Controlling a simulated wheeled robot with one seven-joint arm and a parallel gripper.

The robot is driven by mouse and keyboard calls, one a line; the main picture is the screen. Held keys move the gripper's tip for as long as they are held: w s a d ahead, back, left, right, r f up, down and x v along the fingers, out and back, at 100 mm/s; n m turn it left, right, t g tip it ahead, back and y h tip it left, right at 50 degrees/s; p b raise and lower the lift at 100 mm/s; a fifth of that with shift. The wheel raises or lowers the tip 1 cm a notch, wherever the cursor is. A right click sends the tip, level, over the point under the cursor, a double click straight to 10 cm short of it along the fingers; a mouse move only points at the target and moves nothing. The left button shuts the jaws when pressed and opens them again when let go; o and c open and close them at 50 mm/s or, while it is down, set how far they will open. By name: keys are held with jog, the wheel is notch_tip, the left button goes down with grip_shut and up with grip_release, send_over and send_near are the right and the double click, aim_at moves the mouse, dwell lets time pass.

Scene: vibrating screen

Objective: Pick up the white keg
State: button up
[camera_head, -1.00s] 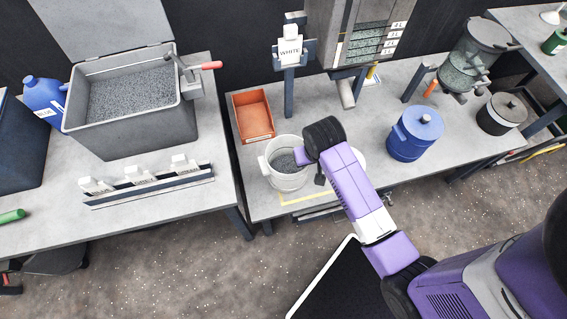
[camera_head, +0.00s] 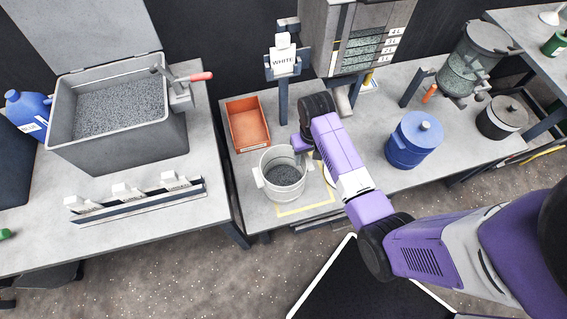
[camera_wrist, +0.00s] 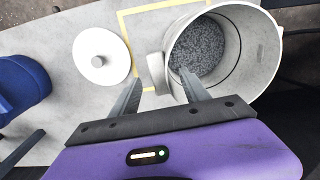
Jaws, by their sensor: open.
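The white keg (camera_head: 284,194) is an open, upright pot with grey granules inside. It stands on the middle table inside a yellow outline, with side handles. In the wrist view the keg (camera_wrist: 262,62) fills the upper right. My gripper (camera_wrist: 160,78) is open beside it, its two fingers spread around the keg's handle (camera_wrist: 156,72); I cannot tell whether they touch it. In the head view my arm comes in from the right, and its fingers are mostly hidden. A round white lid (camera_wrist: 102,58) with a knob lies left of the keg in the wrist view.
An orange bin (camera_head: 248,124) stands behind the keg. A blue lidded keg (camera_head: 413,142) and a black-banded pot (camera_head: 502,118) stand to the right. A post with a WHITE label (camera_head: 283,62) and the screen machine (camera_head: 360,40) rise behind. A grey tub (camera_head: 118,110) is on the left table.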

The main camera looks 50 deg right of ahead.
aim_at(307, 161)
jog(key=shift+a+f, duration=0.2)
jog(key=shift+f, duration=2.1)
grip_shut()
jog(key=shift+r, duration=0.1)
